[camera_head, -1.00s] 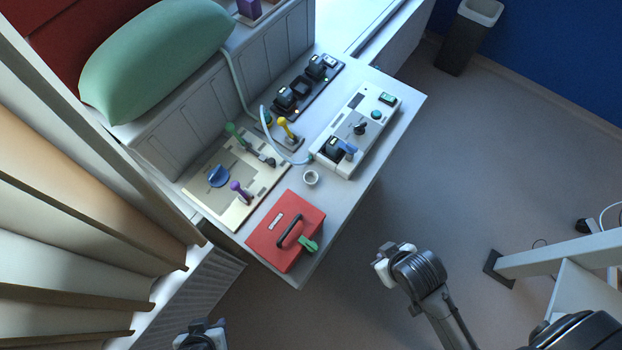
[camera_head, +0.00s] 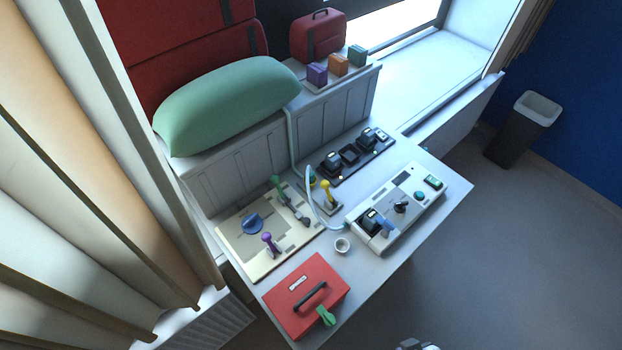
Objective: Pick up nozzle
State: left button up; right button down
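No part is clearly marked as the nozzle. A yellow-topped piece (camera_head: 326,190) stands on a small dark base beside a pale hose (camera_head: 312,205), which loops to the white device (camera_head: 398,210). A tan board (camera_head: 235,240) holds a purple-topped piece (camera_head: 268,240), a blue knob (camera_head: 252,222) and a green-ended grey tool (camera_head: 290,200). I cannot tell which of these is the nozzle. Only the tip of what seems my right gripper (camera_head: 416,345) shows at the bottom edge, off the table's front side; its fingers are cut off. My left gripper is out of view.
A red box (camera_head: 300,290) with a black handle and green latch sits at the table's near end. A green pillow (camera_head: 225,105) lies behind. Curtains (camera_head: 90,180) crowd the left.

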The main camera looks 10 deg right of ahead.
jog(key=c, duration=1.8)
grip_release()
jog(key=shift+d, duration=0.1)
jog(key=o, duration=1.2)
jog(key=shift+w, duration=0.15)
